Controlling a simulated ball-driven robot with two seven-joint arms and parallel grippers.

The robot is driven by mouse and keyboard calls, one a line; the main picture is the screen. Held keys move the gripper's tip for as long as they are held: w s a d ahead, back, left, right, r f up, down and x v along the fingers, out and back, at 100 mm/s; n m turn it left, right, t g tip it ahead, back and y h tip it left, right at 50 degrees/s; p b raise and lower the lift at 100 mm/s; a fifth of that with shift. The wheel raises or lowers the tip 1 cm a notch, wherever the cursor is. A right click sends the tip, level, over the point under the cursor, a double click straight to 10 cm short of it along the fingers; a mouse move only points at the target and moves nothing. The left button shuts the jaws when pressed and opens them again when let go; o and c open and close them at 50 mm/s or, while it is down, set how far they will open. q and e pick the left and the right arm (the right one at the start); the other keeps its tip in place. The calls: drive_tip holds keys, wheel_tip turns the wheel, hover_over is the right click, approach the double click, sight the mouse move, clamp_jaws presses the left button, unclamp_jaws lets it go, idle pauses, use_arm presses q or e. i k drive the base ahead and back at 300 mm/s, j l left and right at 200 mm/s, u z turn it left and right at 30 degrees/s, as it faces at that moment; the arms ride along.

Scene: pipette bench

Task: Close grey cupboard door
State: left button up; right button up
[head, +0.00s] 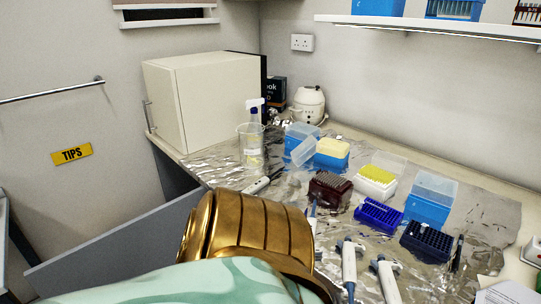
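The grey cupboard door (115,247) stands open at the lower left of the head view. It swings out from beneath the bench, with its long top edge running toward the lower left corner. The dark cupboard side (174,182) shows below the bench edge. My gold and mint-green arm covers the bottom middle and hides part of the door's near end and the bench front. Neither gripper shows, so I cannot see whether one touches the door.
The foil-covered bench (210,170) holds a cream cabinet (205,100), a clear beaker (251,145), tip boxes (430,200) and several pipettes (349,265). A shelf (430,27) hangs above.

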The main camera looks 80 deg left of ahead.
sight(150, 242)
drive_tip(key=k+l+u, duration=0.1)
drive_tip(key=u, duration=0.35)
drive_tip(key=k+u, duration=0.3)
drive_tip(key=u, duration=0.15)
drive_tip(key=k+j+u, duration=0.1)
drive_tip(key=u, duration=0.3)
drive_tip(key=k+j+u, duration=0.15)
drive_tip(key=u, duration=0.3)
drive_tip(key=k+j, duration=0.5)
drive_tip(key=k, duration=0.15)
